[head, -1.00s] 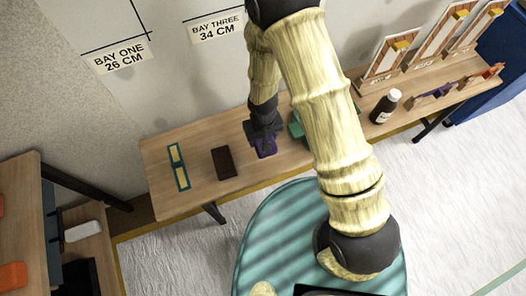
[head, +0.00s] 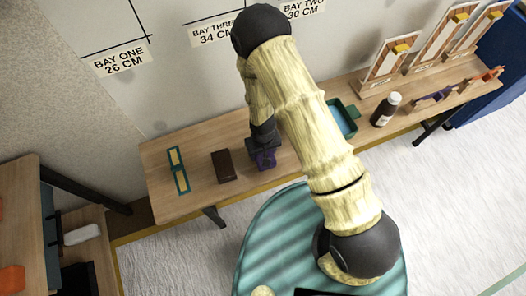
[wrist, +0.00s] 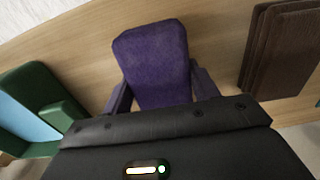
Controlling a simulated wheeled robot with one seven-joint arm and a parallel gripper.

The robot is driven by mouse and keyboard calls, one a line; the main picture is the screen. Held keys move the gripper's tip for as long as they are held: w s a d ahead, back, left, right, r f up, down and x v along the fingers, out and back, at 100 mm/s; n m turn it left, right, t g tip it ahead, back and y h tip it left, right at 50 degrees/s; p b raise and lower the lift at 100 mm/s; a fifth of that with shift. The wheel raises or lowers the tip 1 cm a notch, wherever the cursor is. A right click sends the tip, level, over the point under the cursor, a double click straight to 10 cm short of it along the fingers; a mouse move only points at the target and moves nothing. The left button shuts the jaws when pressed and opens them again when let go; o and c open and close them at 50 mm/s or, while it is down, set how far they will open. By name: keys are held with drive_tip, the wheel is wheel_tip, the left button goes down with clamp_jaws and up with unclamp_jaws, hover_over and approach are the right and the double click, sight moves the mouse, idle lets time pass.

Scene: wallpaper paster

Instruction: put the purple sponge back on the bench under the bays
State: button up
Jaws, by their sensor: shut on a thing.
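The purple sponge (wrist: 154,60) is between the two fingers of my gripper (wrist: 160,90) in the wrist view, and the fingers are shut on it. In the head view the sponge (head: 266,162) shows below my gripper (head: 264,150), over the front part of the wooden bench (head: 200,198) under the bay labels. I cannot tell whether the sponge touches the bench top. Part of the sponge is hidden by the gripper.
A dark brown block (head: 223,166) lies left of the sponge. A teal frame-like piece (head: 178,170) lies farther left. Bay labels (head: 120,60) are on the wall.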

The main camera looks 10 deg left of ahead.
drive_tip(key=shift+f, duration=0.2)
drive_tip(key=o, duration=1)
drive_tip(key=shift+f, duration=0.2)
drive_tip(key=r, duration=1.7)
drive_tip(key=shift+s+d+r, duration=0.25)
drive_tip(key=shift+s+d, duration=0.05)
drive_tip(key=shift+d, duration=0.05)
drive_tip(key=d+r+m+t, duration=0.1)
drive_tip(key=d+r+m, duration=0.1)
drive_tip(key=d+r, duration=0.3)
drive_tip(key=d+r+m, duration=0.2)
drive_tip(key=d+r, duration=0.4)
drive_tip(key=d, duration=0.3)
drive_tip(key=d+r+m+t, duration=0.1)
drive_tip(key=d+r, duration=0.4)
drive_tip(key=d, duration=0.2)
drive_tip(key=shift+s+d+r+m+t, duration=0.25)
drive_tip(key=shift+s+r+m+t, duration=0.05)
drive_tip(key=shift+s+r+m, duration=0.1)
